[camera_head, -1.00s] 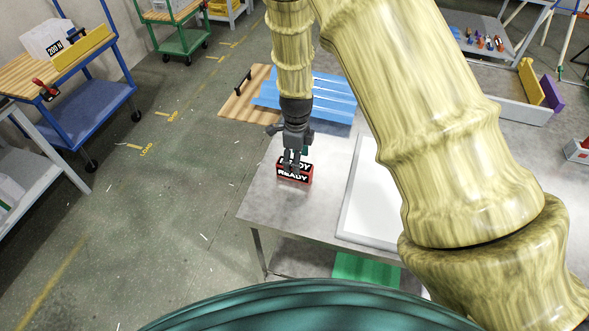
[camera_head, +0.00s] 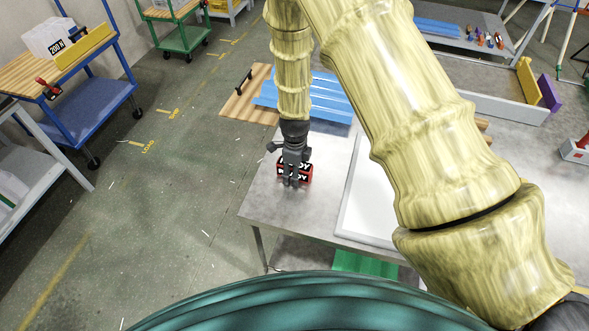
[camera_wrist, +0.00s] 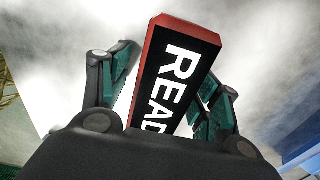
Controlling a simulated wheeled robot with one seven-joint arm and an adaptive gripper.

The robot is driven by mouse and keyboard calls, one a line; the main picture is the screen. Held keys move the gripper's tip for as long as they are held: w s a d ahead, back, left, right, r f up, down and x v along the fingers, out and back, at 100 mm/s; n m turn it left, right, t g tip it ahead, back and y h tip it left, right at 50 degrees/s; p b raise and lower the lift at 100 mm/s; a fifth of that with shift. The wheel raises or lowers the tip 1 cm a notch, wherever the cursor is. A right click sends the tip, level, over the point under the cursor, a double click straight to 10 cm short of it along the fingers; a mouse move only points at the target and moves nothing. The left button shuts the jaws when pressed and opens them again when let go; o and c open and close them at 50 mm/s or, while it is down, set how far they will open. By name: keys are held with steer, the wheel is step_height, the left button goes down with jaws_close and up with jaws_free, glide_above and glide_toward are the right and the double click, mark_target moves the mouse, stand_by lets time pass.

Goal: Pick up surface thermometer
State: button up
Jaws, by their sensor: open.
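A small red block (camera_head: 308,174) with black faces lettered READY in white sits on the grey metal table near its left front corner. It is the only thing at my gripper; I cannot tell from its look that it is a surface thermometer. My gripper (camera_head: 292,181) points down over it and hides part of its lettering. In the wrist view the block (camera_wrist: 180,70) lies between my two open, green-padded fingers, its near end hidden by my gripper body. A gap shows at the left finger; the right finger is very close, and I cannot tell whether it touches.
A white board (camera_head: 366,218) lies to the right on the table. Blue corrugated sheet (camera_head: 330,97) and a wooden board (camera_head: 245,101) with a black handle lie behind. The table's left edge is close to the block.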

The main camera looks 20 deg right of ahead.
steer(key=c, duration=1.3)
steer(key=shift+r, duration=0.15)
